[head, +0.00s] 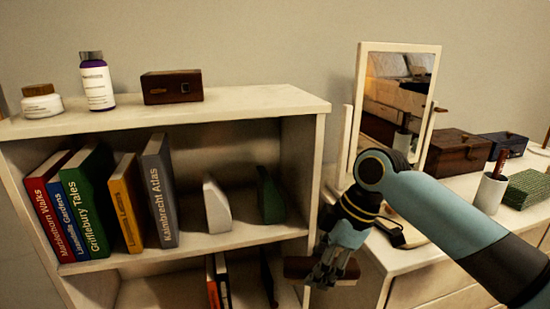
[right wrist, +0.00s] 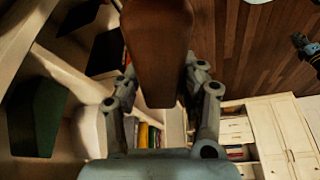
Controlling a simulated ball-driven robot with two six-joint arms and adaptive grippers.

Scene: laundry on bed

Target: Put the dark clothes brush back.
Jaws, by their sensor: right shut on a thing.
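My right gripper (head: 332,266) is shut on a dark brown, block-like thing, which I take to be the dark clothes brush (head: 298,268). It holds the brush in front of the shelf unit's right side, below the middle shelf's level, clear of any surface. In the right wrist view the brush (right wrist: 157,50) shows large between the fingers (right wrist: 160,100), its smooth brown face toward the camera. Its bristles are not clearly visible. A small dark and blue part (right wrist: 308,48) at that view's right edge looks like my left gripper; its jaws are too small to read.
The white shelf unit (head: 225,105) carries jars, a brown box (head: 172,87), books and two bookends (head: 216,205). The middle shelf has some free room.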

